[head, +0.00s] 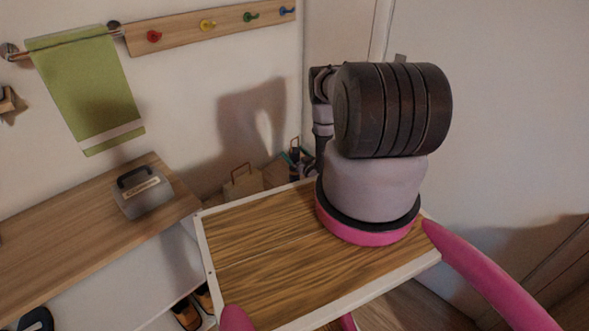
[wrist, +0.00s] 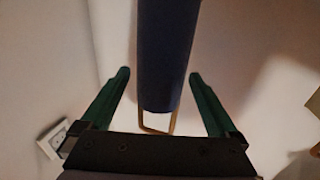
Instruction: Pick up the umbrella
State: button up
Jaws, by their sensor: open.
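The umbrella (wrist: 166,45) shows in the wrist view as a dark blue, rolled cylinder running down from the top edge. A thin tan loop (wrist: 144,121) shows at its lower end. My gripper (wrist: 158,76) is open, with one green finger on each side of the umbrella and a visible gap on both sides. I cannot tell how deep the umbrella lies between the fingers. In the head view my arm hides much of this area; a small dark blue and green patch (head: 294,157) shows behind it, too small to tell apart.
A wooden-topped surface with a white edge (head: 240,245) is below my arm. A bench (head: 60,225) at left holds a grey box with a handle (head: 143,192). A bag (head: 242,182) stands by the wall. A green towel (head: 88,90) and a hook rail (head: 180,31) hang above.

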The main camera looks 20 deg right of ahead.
jog(key=shift+w, duration=1.2)
jog(key=shift+a, duration=0.1)
grip_shut()
jog(key=shift+r, duration=0.1)
